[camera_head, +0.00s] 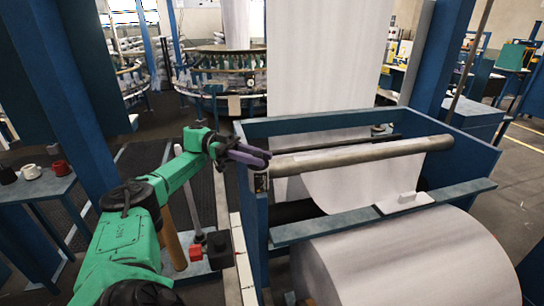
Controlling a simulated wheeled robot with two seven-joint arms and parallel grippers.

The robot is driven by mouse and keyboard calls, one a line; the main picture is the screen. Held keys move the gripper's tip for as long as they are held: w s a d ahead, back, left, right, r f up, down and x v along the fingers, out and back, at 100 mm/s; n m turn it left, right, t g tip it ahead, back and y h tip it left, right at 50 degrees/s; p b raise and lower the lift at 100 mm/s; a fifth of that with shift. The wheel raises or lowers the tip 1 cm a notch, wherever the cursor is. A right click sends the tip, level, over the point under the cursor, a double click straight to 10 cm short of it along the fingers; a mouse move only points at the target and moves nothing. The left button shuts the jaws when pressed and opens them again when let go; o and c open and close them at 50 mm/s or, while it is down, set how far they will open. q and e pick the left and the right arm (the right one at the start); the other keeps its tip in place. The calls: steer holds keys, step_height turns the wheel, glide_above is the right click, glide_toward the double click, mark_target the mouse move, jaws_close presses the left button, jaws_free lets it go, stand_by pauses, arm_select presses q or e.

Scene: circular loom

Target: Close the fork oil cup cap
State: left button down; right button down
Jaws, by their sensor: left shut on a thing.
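My left gripper (250,154), with dark purple fingers, is at the left end of the long grey roller, over the corner of the blue frame. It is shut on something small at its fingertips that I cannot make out. I cannot pick out the fork oil cup or its cap; they may be hidden by the fingers or too small to tell. A small dark fitting with a pale face (261,182) sits on the frame just below the fingers. My right gripper is not in view.
The blue frame (350,224) holds the roller (365,156) and white fabric, with a large fabric roll (410,262) in front. A side table (40,185) with mugs stands at the left. A red-and-black box (220,250) is low beside the frame. A circular loom (225,75) stands behind.

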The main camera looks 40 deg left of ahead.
mark_target(257, 153)
arm_select(q)
steer(key=shift+r, duration=0.15)
steer(key=c, duration=0.6)
jaws_free()
steer(key=shift+r, duration=0.3)
step_height(257, 153, up, 7)
steer(key=shift+r, duration=0.1)
step_height(257, 153, up, 12)
steer(key=p, duration=0.4)
steer(key=shift+p, duration=0.3)
